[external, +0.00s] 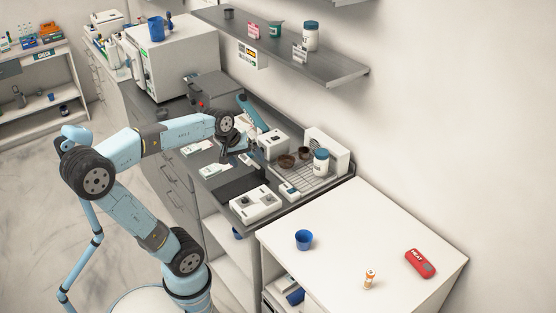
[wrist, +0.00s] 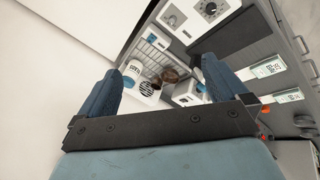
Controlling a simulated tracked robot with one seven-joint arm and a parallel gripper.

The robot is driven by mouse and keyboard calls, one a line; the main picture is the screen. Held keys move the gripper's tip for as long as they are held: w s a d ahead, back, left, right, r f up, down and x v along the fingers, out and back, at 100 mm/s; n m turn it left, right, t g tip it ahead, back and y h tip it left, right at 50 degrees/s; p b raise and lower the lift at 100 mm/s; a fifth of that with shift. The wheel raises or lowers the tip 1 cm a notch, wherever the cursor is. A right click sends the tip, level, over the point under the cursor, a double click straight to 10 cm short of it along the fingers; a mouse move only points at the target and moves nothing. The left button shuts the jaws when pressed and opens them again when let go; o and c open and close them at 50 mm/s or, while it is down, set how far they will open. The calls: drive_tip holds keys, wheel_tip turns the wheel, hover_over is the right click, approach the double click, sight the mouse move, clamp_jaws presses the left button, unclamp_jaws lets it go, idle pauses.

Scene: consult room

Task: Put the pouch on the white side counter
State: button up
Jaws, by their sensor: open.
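The white side counter (external: 340,232) is at the lower right of the external view. A red pack marked HEAT (external: 420,263) lies near its right edge; I cannot tell whether it is the pouch. My gripper (external: 243,150) is over the grey counter, away from the white counter. In the wrist view, its two fingers (wrist: 162,66) are wide apart with nothing held between them.
A blue cup (external: 303,240) and a small orange vial (external: 369,279) stand on the white counter, with free room between them. The grey counter holds a wire rack with a white jar (external: 320,162), brown bowls and several devices. A grey shelf (external: 285,50) hangs above.

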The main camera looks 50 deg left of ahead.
drive_tip(key=w+a+n, duration=0.7)
drive_tip(key=a, duration=0.2)
drive_tip(key=w+a+n, duration=0.6)
drive_tip(key=a+n, duration=0.2)
drive_tip(key=a, duration=0.2)
drive_tip(key=w+a+f+n+y, duration=0.1)
drive_tip(key=w+a+f+n, duration=0.1)
drive_tip(key=a+n, duration=0.3)
drive_tip(key=w+a+f+n, duration=0.2)
drive_tip(key=a+f+n, duration=0.1)
drive_tip(key=a, duration=0.5)
drive_tip(key=n+g+y, duration=0.1)
drive_tip(key=n, duration=0.7)
hover_over(240, 130)
drive_tip(key=s, duration=0.5)
drive_tip(key=f, duration=1.2)
drive_tip(key=shift+w+d, duration=0.15)
drive_tip(key=shift+d, duration=0.25)
drive_tip(key=shift+x, duration=2.95)
drive_tip(key=shift+d, duration=0.15)
